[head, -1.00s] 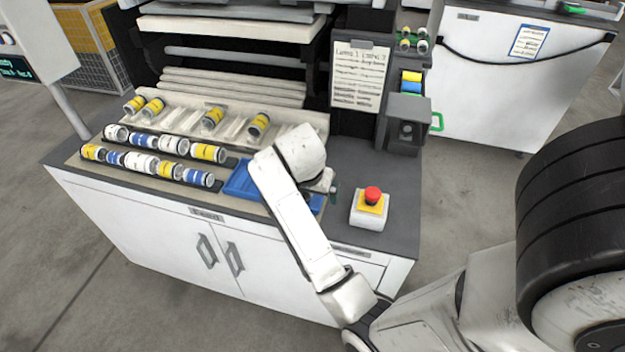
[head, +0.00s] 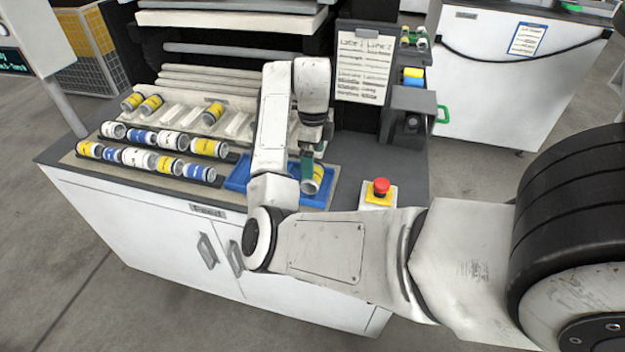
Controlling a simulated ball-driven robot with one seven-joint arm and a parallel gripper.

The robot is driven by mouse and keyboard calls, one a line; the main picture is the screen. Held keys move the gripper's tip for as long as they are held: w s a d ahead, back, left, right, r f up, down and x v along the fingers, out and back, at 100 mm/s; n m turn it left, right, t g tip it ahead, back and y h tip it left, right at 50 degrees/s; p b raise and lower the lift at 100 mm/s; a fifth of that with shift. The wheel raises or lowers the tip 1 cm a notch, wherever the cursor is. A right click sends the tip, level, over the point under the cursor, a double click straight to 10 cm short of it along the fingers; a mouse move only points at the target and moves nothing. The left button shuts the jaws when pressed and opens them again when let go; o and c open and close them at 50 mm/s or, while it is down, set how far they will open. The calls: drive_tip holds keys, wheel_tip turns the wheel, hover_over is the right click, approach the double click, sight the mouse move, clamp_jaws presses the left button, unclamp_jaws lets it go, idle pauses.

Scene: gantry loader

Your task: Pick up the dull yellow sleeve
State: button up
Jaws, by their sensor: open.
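My arm hides the middle of the tray and part of the sleeve's surroundings.
Yellow, blue and white sleeves lie in two rows (head: 157,144) at the left. Several yellow sleeves (head: 212,113) rest on the sloped rack behind. A red stop button (head: 381,187) stands right of the tray. A grey machine post with a notice (head: 363,68) rises behind.

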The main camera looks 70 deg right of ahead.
drive_tip(key=shift+f+p, duration=0.6)
drive_tip(key=shift+f, duration=2.95)
drive_tip(key=shift+w, duration=0.1)
drive_tip(key=c, duration=0.9)
drive_tip(key=shift+c, duration=0.6)
drive_tip(key=shift+r, duration=0.2)
